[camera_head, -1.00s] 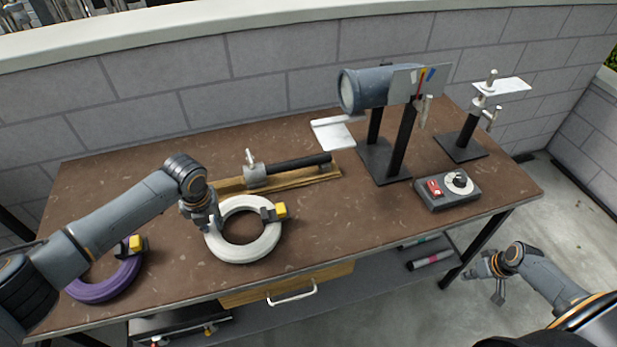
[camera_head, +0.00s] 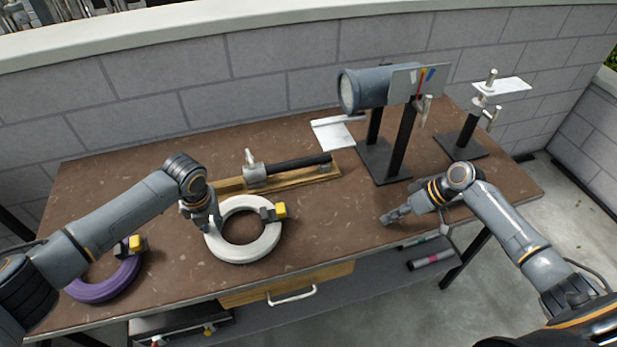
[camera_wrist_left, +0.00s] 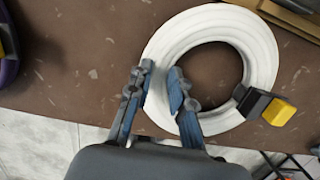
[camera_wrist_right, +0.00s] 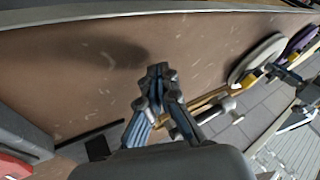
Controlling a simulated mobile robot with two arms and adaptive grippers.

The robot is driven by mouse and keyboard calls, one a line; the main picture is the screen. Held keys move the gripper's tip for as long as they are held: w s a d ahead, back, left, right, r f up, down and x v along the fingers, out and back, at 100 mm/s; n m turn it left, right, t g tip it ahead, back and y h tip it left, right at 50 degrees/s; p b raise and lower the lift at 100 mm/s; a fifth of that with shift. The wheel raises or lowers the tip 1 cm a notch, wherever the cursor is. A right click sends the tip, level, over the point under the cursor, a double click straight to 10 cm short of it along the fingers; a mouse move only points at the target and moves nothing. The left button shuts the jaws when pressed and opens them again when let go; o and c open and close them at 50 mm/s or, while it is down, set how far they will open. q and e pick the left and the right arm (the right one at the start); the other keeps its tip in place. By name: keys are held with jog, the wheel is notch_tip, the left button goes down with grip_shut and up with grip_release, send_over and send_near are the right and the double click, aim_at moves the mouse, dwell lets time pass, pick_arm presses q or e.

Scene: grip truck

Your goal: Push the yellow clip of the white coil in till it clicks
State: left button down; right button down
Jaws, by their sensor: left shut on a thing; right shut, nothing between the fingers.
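The white coil (camera_head: 240,253) lies flat on the brown table. Its yellow clip (camera_head: 281,211) sits on a dark block at the coil's right side; it also shows in the left wrist view (camera_wrist_left: 279,112). How far the clip is in, I cannot tell. My left gripper (camera_head: 212,224) is shut on the coil's left rim; in the left wrist view its fingers (camera_wrist_left: 160,88) straddle the rim. My right gripper (camera_head: 388,219) is shut and empty over the table, well right of the clip. Its closed fingertips show in the right wrist view (camera_wrist_right: 157,70).
A purple coil (camera_head: 105,284) with its own yellow clip lies at left. A wooden board with a black-handled tool (camera_head: 290,165) lies behind the white coil. A grey cylinder on a stand (camera_head: 375,88) rises at back right. The table between coil and right gripper is clear.

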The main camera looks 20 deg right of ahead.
pick_arm(q)
jog(key=shift+s+f, duration=0.25)
jog(key=shift+f, duration=0.05)
pick_arm(e)
jog(key=w+a+r+n, duration=0.2)
jog(key=w+a+r, duration=0.1)
jog(key=a, duration=0.4)
jog(key=w+a+r+n, duration=0.2)
jog(key=a+r, duration=0.1)
jog(key=a, duration=0.3)
jog(key=n+h, duration=0.1)
jog(key=n, duration=0.1)
send_near(281, 210)
jog(key=w+d+r, duration=0.1)
jog(key=w+d, duration=0.1)
jog(key=d, duration=0.1)
jog(key=shift+t, duration=0.3)
jog(key=f, duration=0.8)
jog(key=shift+a+f, duration=0.25)
jog(key=shift+f, duration=0.05)
jog(key=shift+w+a+r, duration=0.1)
jog(key=shift+a, duration=0.75)
jog(key=shift+a, duration=0.15)
jog(key=shift+a, duration=0.35)
